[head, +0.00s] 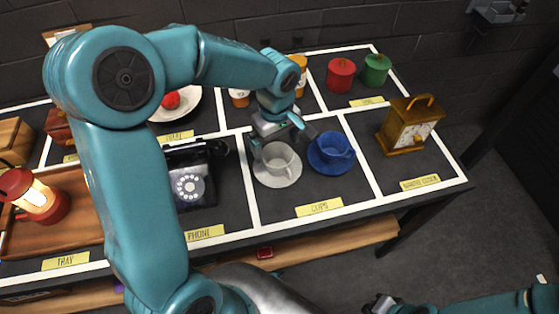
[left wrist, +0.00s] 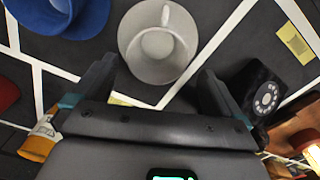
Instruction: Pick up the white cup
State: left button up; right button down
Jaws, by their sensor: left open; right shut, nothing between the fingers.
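The white cup (head: 277,157) stands on a white saucer (head: 283,181) in the section labelled cups. A blue cup (head: 335,145) on a blue saucer is just right of it. My left gripper (head: 283,135) is open just behind and above the white cup, with nothing between its fingers. In the left wrist view, the white cup (left wrist: 160,44) lies ahead of the open fingers, about midway between them.
A black telephone (head: 190,180) is left of the white cup. A wooden clock (head: 408,125) stands to the right. A lit red lantern (head: 38,199) is at the far left. The table front before the cups is clear.

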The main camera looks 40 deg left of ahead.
aim_at(278, 156)
pick_arm(q)
jog(key=f, duration=0.5)
jog(key=shift+w+d+f, duration=0.15)
jog(key=shift+w+f, duration=0.05)
jog(key=shift+f, duration=0.05)
jog(key=shift+s+r, duration=0.15)
jog(key=shift+s, duration=0.05)
jog(key=c, duration=0.9)
